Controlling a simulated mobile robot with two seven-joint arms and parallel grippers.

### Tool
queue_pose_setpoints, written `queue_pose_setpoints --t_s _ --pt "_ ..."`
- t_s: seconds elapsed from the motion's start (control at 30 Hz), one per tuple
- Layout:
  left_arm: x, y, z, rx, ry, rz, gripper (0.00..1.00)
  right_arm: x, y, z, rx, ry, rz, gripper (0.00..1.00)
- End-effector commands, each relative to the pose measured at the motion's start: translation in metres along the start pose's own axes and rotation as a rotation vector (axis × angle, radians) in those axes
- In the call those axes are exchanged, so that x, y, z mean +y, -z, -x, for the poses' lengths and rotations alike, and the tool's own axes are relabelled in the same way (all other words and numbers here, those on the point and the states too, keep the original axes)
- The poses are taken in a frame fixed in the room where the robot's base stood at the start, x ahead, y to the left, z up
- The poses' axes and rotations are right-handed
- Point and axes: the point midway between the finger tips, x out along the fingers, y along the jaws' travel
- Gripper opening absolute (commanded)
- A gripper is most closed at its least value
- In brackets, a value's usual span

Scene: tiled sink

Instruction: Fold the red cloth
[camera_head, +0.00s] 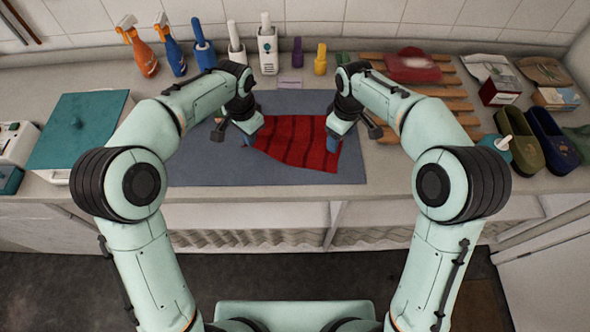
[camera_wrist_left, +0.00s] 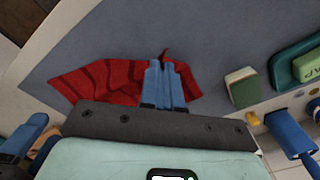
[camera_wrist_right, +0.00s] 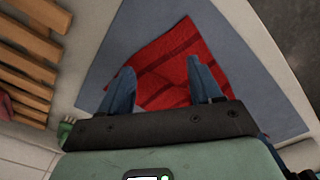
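The red cloth (camera_head: 298,143) with dark stripes lies on the blue-grey mat (camera_head: 205,172). My left gripper (camera_head: 250,138) is at the cloth's left edge. In the left wrist view its blue fingers (camera_wrist_left: 164,70) are together, with a small bit of red cloth showing between and beyond the tips. My right gripper (camera_head: 333,140) is at the cloth's right side. In the right wrist view its fingers (camera_wrist_right: 158,80) are wide apart, with the cloth (camera_wrist_right: 165,60) spread beneath and between them. The arms hide part of the cloth's edges in the head view.
Spray bottles (camera_head: 140,50) and other bottles line the wall. A teal-lidded box (camera_head: 80,130) stands at left. A wooden slatted rack (camera_head: 440,90) holds a red item (camera_head: 413,66). Green and navy shoes (camera_head: 520,145) are at right. A sponge (camera_wrist_left: 242,87) lies near the mat's edge.

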Motion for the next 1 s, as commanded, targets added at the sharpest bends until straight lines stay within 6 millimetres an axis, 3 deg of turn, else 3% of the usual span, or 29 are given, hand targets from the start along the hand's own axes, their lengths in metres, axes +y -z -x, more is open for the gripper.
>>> queue_pose_setpoints --t_s 0.13,0.2,0.6,0.77,1.0 --pt "0.0 0.0 0.0 0.0 0.0 0.0 0.0 0.0 0.0 0.0 0.0 0.0 0.0 0.64" --pt "0.0 0.0 0.0 0.0 0.0 0.0 0.0 -0.001 0.0 0.001 0.0 0.001 -0.005 0.48" --pt "0.0 0.0 0.0 0.0 0.0 0.0 0.0 -0.04 0.0 0.023 -0.039 0.036 -0.241 0.48" --pt "0.0 0.0 0.0 0.0 0.0 0.0 0.0 -0.042 -0.001 0.009 -0.043 0.037 -0.249 0.48" --pt "0.0 0.0 0.0 0.0 0.0 0.0 0.0 -0.043 -0.002 -0.027 -0.043 0.037 -0.247 0.48"
